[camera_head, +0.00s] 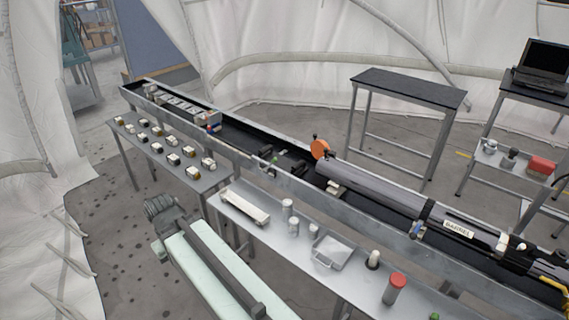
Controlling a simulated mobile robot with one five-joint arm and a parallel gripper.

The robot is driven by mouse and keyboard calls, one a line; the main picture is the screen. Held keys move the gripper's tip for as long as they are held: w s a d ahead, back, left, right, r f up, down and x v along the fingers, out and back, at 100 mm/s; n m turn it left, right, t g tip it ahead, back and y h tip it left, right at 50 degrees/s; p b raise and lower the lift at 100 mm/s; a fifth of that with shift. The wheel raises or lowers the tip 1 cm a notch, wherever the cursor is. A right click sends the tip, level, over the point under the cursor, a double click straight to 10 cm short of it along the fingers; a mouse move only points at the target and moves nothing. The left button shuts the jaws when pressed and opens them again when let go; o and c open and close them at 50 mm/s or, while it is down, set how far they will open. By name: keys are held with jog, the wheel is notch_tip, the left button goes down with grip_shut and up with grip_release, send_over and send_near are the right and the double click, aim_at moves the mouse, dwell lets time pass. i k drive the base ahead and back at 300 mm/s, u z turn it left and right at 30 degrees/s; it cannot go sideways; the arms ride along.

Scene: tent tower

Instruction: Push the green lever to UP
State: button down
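A small green lever (272,162) shows in the head view on the near side rail of the long metal trough, left of the picture's middle. It is too small to tell clearly whether it points up or down. My gripper (160,207) seems to be the dark grey end at the lower left, beyond my pale green body. It is over the floor, well to the left of and below the lever, apart from it. Its fingers cannot be made out, and nothing is seen in it.
A near bench (262,233) holds a white tray (245,204), canisters and a red-capped bottle (394,288). A left bench (207,182) carries several small blocks. A long grey cylinder (380,195) lies in the trough. A dark table (408,86) stands behind. Floor (115,225) at lower left is clear.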

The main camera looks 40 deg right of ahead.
aim_at(274, 161)
jog(key=z, duration=0.3)
jog(key=i, duration=1)
jog(key=u, duration=0.05)
